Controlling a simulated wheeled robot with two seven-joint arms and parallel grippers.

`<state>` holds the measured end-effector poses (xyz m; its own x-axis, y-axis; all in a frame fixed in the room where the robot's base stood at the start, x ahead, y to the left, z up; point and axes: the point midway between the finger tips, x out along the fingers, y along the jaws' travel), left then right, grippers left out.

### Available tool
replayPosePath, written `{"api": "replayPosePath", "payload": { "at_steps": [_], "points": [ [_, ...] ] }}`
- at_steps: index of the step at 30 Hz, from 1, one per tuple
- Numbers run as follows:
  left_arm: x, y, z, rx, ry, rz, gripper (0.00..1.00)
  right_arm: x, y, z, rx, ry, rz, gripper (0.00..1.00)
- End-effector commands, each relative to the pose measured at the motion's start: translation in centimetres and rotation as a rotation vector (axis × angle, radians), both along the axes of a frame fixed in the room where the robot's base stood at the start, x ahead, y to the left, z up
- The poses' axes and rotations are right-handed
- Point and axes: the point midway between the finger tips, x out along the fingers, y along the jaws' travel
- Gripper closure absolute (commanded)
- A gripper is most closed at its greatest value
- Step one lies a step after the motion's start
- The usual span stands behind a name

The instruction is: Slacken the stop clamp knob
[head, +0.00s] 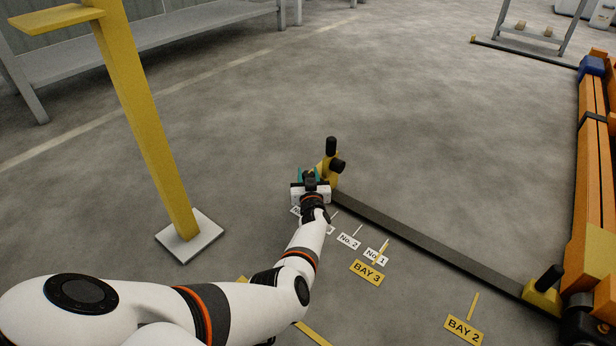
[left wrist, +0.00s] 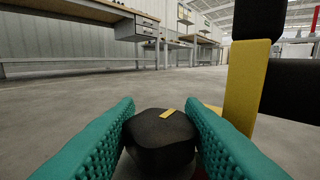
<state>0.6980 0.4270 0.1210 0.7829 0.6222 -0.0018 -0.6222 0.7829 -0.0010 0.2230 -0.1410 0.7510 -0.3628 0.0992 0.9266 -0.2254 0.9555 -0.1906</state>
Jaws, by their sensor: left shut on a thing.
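The stop clamp knob (left wrist: 160,140) is black with a small yellow mark on top. It sits between the two teal ribbed fingers of my left gripper (left wrist: 158,135) in the left wrist view, and they are shut on it. In the head view my left gripper (head: 309,176) is at the far end of the dark floor rail and hides most of the knob. A yellow stop (head: 328,168) with black upright and sideways cylinders stands just beyond and to the right of the gripper. My right gripper is not in view.
The dark rail (head: 430,247) runs right to an orange gantry frame (head: 590,170). Floor labels "BAY 3" (head: 367,272) and "BAY 2" (head: 464,329) lie in front of it. A yellow post (head: 150,120) on a pale base stands left. The floor behind is clear.

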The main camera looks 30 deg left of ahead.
Motion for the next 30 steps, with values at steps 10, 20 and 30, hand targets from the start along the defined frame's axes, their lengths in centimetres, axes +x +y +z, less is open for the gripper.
{"api": "replayPosePath", "payload": {
  "at_steps": [10,20,30],
  "points": [
    [-0.02,0.05,-0.06,0.000,0.000,0.111,0.87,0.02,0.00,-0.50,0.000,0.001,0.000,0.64],
    [-0.06,0.09,-0.05,0.003,0.001,0.120,0.87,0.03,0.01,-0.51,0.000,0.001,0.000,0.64],
    [-0.04,0.11,0.00,0.003,0.000,0.119,0.43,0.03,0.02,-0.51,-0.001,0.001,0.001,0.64]
  ]
}}
